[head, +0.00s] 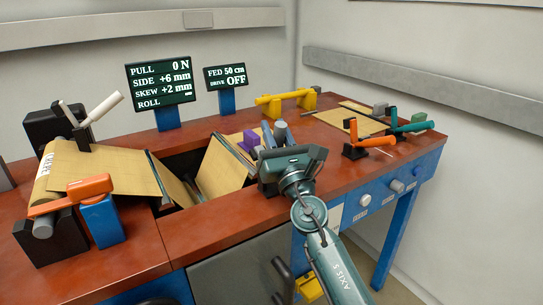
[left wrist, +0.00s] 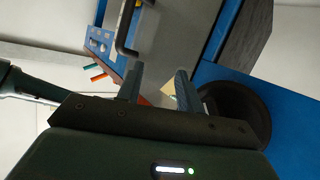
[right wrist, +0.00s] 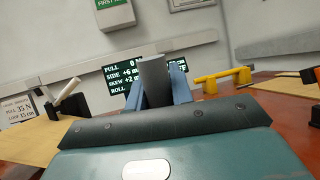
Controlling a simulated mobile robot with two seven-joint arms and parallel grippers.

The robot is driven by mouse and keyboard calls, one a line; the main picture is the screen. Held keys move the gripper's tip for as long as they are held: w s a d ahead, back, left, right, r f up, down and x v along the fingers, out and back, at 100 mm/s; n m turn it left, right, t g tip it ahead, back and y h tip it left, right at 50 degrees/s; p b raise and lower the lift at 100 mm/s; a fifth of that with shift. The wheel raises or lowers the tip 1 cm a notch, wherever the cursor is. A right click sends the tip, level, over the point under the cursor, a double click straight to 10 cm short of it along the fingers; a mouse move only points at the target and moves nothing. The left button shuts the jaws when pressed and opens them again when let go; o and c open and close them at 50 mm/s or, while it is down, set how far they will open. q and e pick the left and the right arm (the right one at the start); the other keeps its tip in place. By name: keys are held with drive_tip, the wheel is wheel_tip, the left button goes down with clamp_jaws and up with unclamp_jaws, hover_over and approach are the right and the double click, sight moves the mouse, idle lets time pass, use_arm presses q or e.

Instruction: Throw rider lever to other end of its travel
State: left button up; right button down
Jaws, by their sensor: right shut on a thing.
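A grey cylindrical handle (head: 280,131), which I take to be the rider lever's grip, stands at the back edge of the web opening beside a purple block (head: 250,141). My right gripper (head: 278,138) is shut on this handle. The right wrist view shows the handle (right wrist: 154,80) upright between the two blue-grey fingers. The lever's base and pivot are hidden behind my gripper. My left gripper (left wrist: 157,85) is out of the head view. In the left wrist view its fingers are apart with nothing between them, low beside the blue bench front.
A tan web (head: 115,172) runs from the left roll into an open bay. An orange lever (head: 90,186) and a white-handled lever (head: 102,108) stand left. A yellow bar (head: 285,98), orange lever (head: 372,141) and green lever (head: 412,127) stand right. The screen (head: 160,81) reads PULL 0 N.

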drive_tip(key=shift+s+d+f+t+b, duration=0.2)
drive_tip(key=shift+f+t+b, duration=0.1)
drive_tip(key=shift+f+b, duration=0.25)
drive_tip(key=shift+s+r+b, duration=0.1)
drive_tip(key=shift+r+b, duration=0.1)
drive_tip(key=shift+b, duration=0.45)
drive_tip(key=shift+s+d+r+t+b, duration=0.15)
drive_tip(key=shift+t+b, duration=0.15)
drive_tip(key=shift+b, duration=0.5)
use_arm(q)
drive_tip(key=shift+w+d+f+m+b, duration=0.15)
drive_tip(key=shift+f+m, duration=0.25)
drive_tip(key=shift+f, duration=0.55)
drive_tip(key=shift+w+d+f+m+b, duration=0.1)
drive_tip(key=shift+d+f+m+b, duration=0.25)
drive_tip(key=shift+f, duration=0.6)
use_arm(e)
drive_tip(key=shift+s+d+r+m, duration=0.1)
drive_tip(key=shift+r+m, duration=0.05)
drive_tip(key=shift+m, duration=0.15)
use_arm(q)
drive_tip(key=shift+a, duration=0.15)
use_arm(e)
drive_tip(key=c, duration=1.2)
unclamp_jaws()
drive_tip(key=shift+c, duration=0.2)
